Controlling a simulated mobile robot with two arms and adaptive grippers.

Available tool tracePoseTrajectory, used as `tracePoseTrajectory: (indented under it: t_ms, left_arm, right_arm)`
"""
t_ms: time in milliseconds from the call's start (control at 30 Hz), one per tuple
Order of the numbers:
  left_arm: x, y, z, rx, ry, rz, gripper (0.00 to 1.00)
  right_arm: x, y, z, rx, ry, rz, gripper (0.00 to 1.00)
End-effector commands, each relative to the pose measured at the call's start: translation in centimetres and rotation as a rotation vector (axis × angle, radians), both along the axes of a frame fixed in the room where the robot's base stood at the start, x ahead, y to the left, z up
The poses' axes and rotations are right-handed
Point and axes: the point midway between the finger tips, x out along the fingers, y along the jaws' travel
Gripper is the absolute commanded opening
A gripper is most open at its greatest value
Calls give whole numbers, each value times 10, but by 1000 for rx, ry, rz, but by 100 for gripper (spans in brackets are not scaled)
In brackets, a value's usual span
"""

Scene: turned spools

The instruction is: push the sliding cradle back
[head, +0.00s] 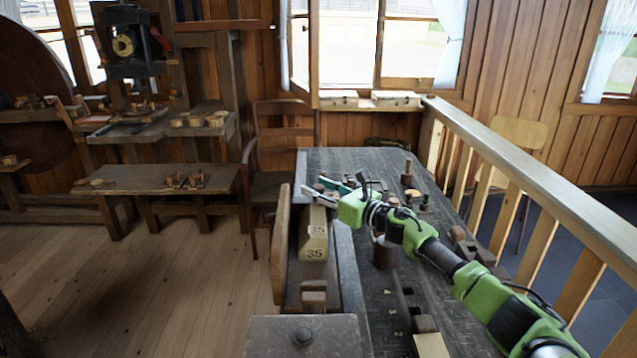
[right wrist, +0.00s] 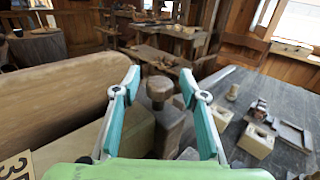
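A wooden block marked 35 (head: 313,240) sits at the left side of the dark workbench, beside an upright wooden board (head: 281,245). I cannot tell for certain which of these parts is the sliding cradle. My right gripper (head: 313,189) is above the far end of the block. It is open and empty. In the right wrist view, a round-topped wooden post (right wrist: 160,92) shows between and beyond the spread fingers (right wrist: 160,84); I cannot tell if they touch it. The upright board (right wrist: 60,95) is on the left there. My left gripper is not in view.
The dark workbench (head: 350,162) carries several turned pieces and blocks, with a dark cylinder (head: 384,253) under my right arm. A wooden railing (head: 520,170) runs along the right. Open floor (head: 180,290) lies to the left.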

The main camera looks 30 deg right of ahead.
Motion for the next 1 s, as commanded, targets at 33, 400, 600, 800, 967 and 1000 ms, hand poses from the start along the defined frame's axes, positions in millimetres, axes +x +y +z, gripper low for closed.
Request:
tracePoseTrajectory:
  t_ms: [33,400,600,800,967,1000]
  left_arm:
    - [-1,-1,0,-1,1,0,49]
    - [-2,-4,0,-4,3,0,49]
    - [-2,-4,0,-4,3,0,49]
    - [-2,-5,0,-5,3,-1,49]
    - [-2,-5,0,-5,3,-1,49]
    - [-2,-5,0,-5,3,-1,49]
  right_arm:
    - [0,0,6,-3,-3,0,39]
    - [0,-1,74,-7,-5,0,39]
    - [0,-1,95,-3,-3,-1,39]
    - [0,0,99,0,-1,-1,39]
    - [0,0,98,0,-1,0,39]
    - [0,0,99,0,-1,0,39]
